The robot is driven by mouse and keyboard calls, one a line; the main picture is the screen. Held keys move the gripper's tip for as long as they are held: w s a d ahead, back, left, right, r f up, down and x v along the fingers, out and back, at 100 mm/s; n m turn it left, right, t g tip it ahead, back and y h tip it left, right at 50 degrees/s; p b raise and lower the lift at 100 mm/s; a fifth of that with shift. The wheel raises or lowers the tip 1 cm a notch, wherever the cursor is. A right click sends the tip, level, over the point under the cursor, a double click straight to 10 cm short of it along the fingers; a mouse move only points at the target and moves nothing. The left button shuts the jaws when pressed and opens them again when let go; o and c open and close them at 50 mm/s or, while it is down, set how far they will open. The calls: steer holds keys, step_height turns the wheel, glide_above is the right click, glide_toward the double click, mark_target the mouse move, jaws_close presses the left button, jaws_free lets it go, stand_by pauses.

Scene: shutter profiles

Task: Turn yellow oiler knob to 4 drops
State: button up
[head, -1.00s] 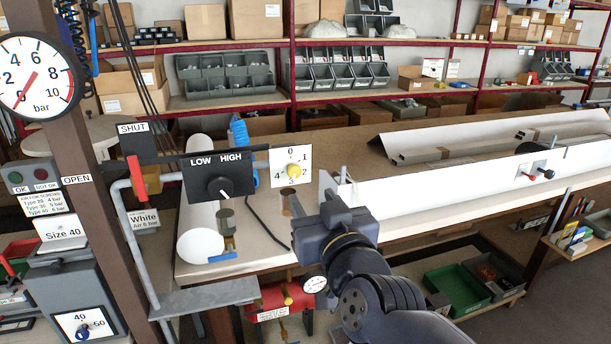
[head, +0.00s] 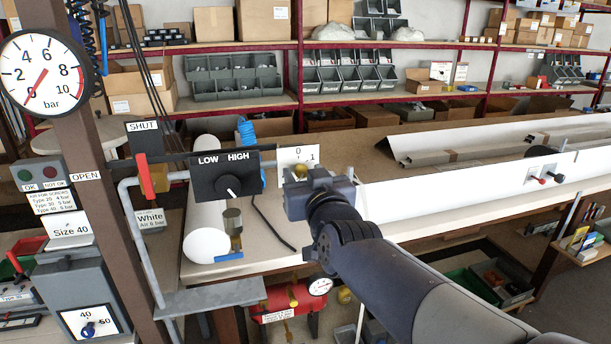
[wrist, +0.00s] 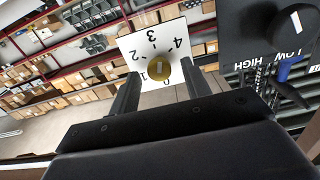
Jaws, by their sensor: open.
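The yellow oiler knob (wrist: 158,68) sits on a white dial plate (wrist: 135,45) numbered 0 to 4. In the wrist view the dial appears turned, with 0 near the bottom and 3 near the top. The knob has a pale mark; I cannot tell which end points. My gripper (wrist: 159,78) is open, its two fingers either side of the knob in the picture, with no visible contact. In the head view my gripper (head: 305,188) covers the lower dial plate (head: 290,155), and the knob (head: 300,171) shows just above it.
The black LOW/HIGH selector box (head: 225,175) stands just left of the dial. A red-handled valve (head: 146,175) and a pressure gauge (head: 45,72) are farther left. A long white profile (head: 450,185) lies on the bench to the right.

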steer(key=shift+c, duration=0.3)
steer(key=c, duration=0.9)
steer(key=shift+f, duration=0.1)
steer(key=m+b, duration=0.2)
steer(key=shift+f+m+b, duration=0.1)
steer(key=shift+m+b, duration=0.2)
steer(key=shift+b, duration=0.1)
steer(key=m+b, duration=0.2)
steer(key=m, duration=0.3)
steer(key=shift+m+b, duration=0.3)
steer(key=o, duration=1)
steer(key=shift+c, duration=0.2)
